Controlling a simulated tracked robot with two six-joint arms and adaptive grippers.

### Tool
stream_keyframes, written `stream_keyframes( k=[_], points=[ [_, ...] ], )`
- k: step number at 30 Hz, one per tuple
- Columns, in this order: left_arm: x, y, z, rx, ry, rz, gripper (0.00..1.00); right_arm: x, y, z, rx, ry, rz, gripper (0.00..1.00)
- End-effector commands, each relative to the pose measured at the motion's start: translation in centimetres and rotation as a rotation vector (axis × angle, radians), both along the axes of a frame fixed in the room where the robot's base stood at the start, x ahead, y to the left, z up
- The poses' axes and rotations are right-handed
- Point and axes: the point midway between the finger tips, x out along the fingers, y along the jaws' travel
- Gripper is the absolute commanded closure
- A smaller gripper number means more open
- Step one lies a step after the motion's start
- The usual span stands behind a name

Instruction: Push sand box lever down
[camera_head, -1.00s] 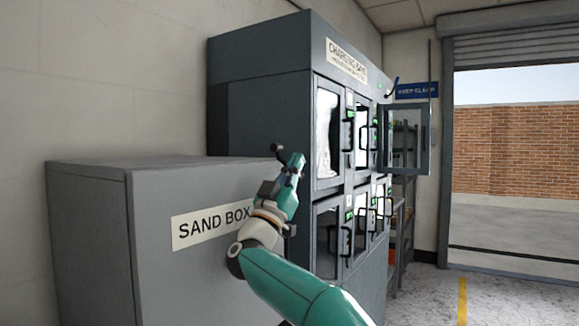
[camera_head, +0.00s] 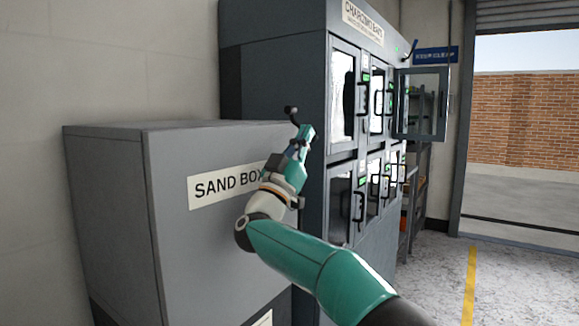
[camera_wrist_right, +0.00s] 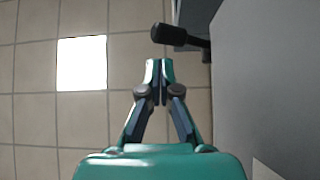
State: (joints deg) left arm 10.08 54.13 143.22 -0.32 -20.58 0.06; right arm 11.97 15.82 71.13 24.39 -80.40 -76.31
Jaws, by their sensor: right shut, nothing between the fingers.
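The sand box (camera_head: 215,260) is a large grey cabinet with a white "SAND BOX" label (camera_head: 226,186), at the left of the head view. Its lever (camera_head: 291,110) shows as a black knob on a dark arm near the box's upper right edge. In the right wrist view the lever (camera_wrist_right: 181,37) sticks out from a grey surface, raised. My right gripper (camera_head: 308,130) points upward, just below and right of the lever's knob. In the wrist view its fingertips (camera_wrist_right: 159,68) are together and empty, with a gap between them and the lever. My left gripper is not in view.
A charging cabinet (camera_head: 272,62) with several glass-doored compartments stands directly beyond the box, one door (camera_head: 421,103) swung open. Floor (camera_head: 440,275) is clear at the right, near an open shutter doorway.

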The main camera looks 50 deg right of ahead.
Motion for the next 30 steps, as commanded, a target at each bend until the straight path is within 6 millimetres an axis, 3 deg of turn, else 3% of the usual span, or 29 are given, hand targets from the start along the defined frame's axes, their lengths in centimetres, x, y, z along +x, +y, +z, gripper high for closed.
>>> stream_keyframes(
  k=[9, 15, 30],
  points=[
    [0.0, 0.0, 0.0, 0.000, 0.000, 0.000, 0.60, -0.1, 4.5, -4.5, 0.000, 0.002, 0.002, 1.00],
    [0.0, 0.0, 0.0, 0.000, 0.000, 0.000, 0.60, -0.2, 6.3, -6.4, 0.000, 0.001, 0.001, 1.00],
    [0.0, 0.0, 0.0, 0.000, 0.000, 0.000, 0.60, -0.3, 6.8, -6.9, -0.001, -0.001, -0.001, 1.00]
  ],
)
